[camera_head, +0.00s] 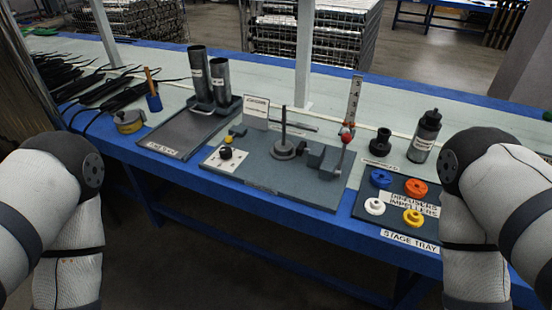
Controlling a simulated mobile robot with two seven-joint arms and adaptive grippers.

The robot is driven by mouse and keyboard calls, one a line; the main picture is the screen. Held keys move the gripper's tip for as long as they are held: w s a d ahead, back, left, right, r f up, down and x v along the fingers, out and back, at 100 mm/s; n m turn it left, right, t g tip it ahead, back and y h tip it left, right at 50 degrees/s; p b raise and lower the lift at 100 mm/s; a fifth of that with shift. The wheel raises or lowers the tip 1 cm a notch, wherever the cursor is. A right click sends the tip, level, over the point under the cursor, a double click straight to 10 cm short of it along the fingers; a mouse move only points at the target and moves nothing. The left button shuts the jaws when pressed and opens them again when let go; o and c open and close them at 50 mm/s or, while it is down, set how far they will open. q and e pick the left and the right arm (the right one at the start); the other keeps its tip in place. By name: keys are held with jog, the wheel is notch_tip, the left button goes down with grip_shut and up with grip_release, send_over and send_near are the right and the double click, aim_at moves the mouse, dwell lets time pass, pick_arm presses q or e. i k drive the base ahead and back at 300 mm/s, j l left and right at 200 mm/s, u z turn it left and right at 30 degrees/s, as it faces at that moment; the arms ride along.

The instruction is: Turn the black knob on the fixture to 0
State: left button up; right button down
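The grey fixture (290,188) lies flat on the blue-edged bench in the middle of the view. Its small black knob (226,153) sits on a white dial plate (232,164) at the fixture's left end. The marks on the dial are too small to read, so I cannot tell the knob's setting. A yellow piece (228,140) is just behind the black knob. My arms show at the left and right edges, bending down out of the picture. Both grippers are out of view, and no arm touches the fixture.
A post on a round base (284,148) and a red-tipped lever (347,131) rise from the fixture. The grey tray (176,140) with two tubes is left of it. The stage tray (369,209) with coloured rings and a dark bottle (424,138) are right.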

aim_at(225, 153)
jog(key=i+l+z, duration=0.1)
jog(key=i+l, duration=0.55)
jog(key=i, duration=0.15)
